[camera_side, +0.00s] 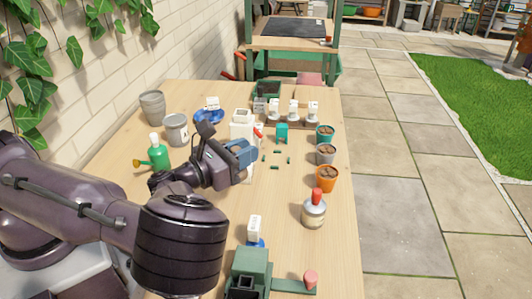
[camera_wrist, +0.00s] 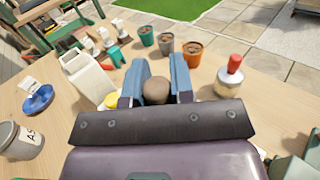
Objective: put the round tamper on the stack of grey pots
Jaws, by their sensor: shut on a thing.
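My gripper (camera_side: 240,155) is over the middle of the wooden table, beside the white carton. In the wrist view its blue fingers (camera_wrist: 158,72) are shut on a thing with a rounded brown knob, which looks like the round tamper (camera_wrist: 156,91). Its lower part is hidden between the fingers, and I cannot make it out in the side view. The stack of grey pots (camera_side: 152,106) stands upright at the table's back left, well away from my gripper. The stack is not visible in the wrist view.
A grey lettered pot (camera_side: 176,131) and a green watering can (camera_side: 158,156) stand near the stack. The white carton (camera_side: 241,122) is close to my gripper. Soil-filled pots, including an orange one (camera_side: 327,179), and a red-topped bottle (camera_side: 314,211) line the right edge. Small green pieces lie mid-table.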

